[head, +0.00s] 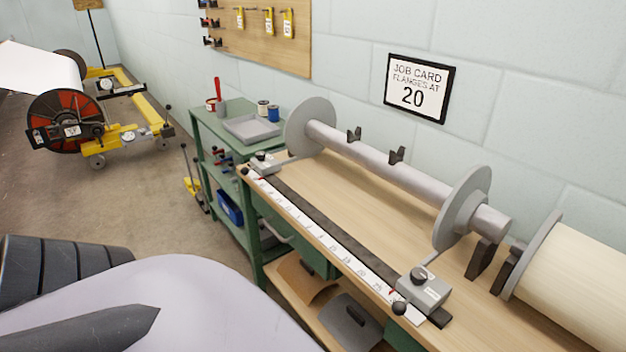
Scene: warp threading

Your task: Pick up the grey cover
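The grey cover (350,322) lies on the lower shelf under the wooden workbench, near the bottom middle of the head view. It is a dark grey curved sheet with a small dark slot or grip on its upper face. Its lower part runs towards the bottom edge of the picture, and the bench overhangs it on the right. Neither of my grippers can be made out in the view. Only parts of my own body show at the lower left, and nothing of mine touches the cover.
A tan cover (303,279) lies beside it on the same lower shelf (279,306). Above, the workbench (405,214) carries a ruler (318,238), clamp blocks and a flanged roller (385,166). A green cart (201,126) stands left of it. Open floor (130,210) lies further left.

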